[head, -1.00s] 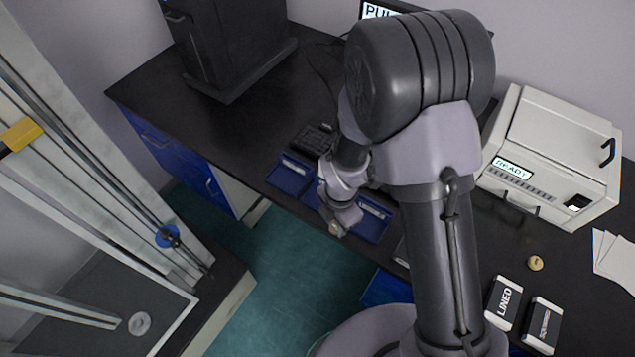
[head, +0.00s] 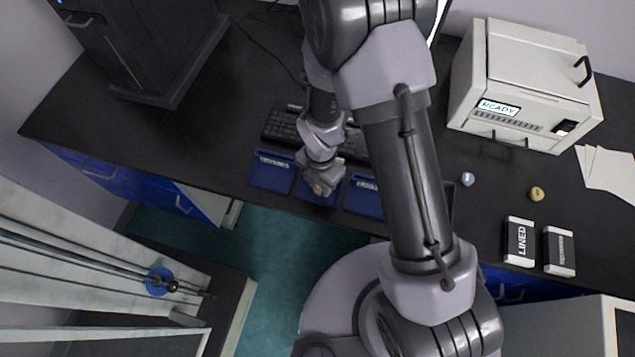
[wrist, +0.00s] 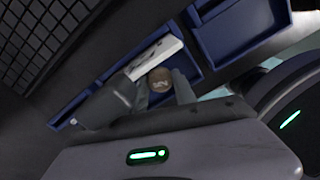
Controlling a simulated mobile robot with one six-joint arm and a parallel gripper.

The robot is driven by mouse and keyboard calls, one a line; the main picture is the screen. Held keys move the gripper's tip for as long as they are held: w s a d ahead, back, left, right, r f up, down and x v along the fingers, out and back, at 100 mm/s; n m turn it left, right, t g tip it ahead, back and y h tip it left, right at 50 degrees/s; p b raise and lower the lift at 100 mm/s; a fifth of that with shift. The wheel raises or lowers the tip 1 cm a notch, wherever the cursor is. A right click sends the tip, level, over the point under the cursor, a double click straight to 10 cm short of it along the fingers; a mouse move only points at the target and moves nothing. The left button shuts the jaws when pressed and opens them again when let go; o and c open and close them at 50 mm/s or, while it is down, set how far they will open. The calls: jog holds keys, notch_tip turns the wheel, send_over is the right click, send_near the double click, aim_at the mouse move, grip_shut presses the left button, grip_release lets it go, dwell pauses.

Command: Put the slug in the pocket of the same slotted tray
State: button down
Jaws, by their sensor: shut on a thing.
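The slug (wrist: 161,78), a small brown round piece with a pale mark on its face, is between the fingers of my gripper (wrist: 154,92) in the wrist view. In the head view my gripper (head: 319,188) is over the middle blue tray (head: 312,199) near the bench's front edge. In the wrist view this blue tray (wrist: 100,77), with a white label strip, lies behind the slug. My fingers hide part of it, and I cannot tell whether the slug touches it. A left blue tray (head: 270,180) and a right blue tray (head: 362,205) flank it.
A keyboard (head: 283,126) lies just behind the trays. A white machine (head: 530,85) reading READY stands at right. A bluish piece (head: 467,179), a yellow piece (head: 536,193) and two labelled boxes (head: 519,240) (head: 559,251) are on the right of the bench.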

jog(key=c, duration=1)
grip_release()
jog(key=shift+a+f, duration=0.15)
jog(key=shift+a, duration=0.05)
jog(key=shift+r, duration=0.3)
notch_tip(320, 180, up, 11)
jog(key=p, duration=0.5)
notch_tip(320, 180, up, 11)
jog(key=m+t, duration=0.1)
jog(key=m, duration=0.7)
send_over(319, 187)
jog(key=d, duration=0.2)
jog(key=s+d+r+m+t, duration=0.1)
jog(key=s+r+m, duration=0.2)
jog(key=r+m, duration=0.3)
jog(key=s+d+r+m+t+y, duration=0.1)
jog(key=s+r+m, duration=0.3)
jog(key=m, duration=0.6)
jog(key=s+d+r+m+t+y, duration=0.1)
jog(key=s+d+r+m+t, duration=0.1)
jog(key=s+r+m, duration=0.2)
jog(key=shift+s+d+r+m+t, duration=0.1)
jog(key=shift+d+r+m+t, duration=0.1)
jog(key=shift+r+m, duration=0.8)
jog(key=shift+s+d+r+m+t, duration=0.1)
jog(key=shift+d+r+m+t, duration=0.1)
jog(key=shift+r+m, duration=0.75)
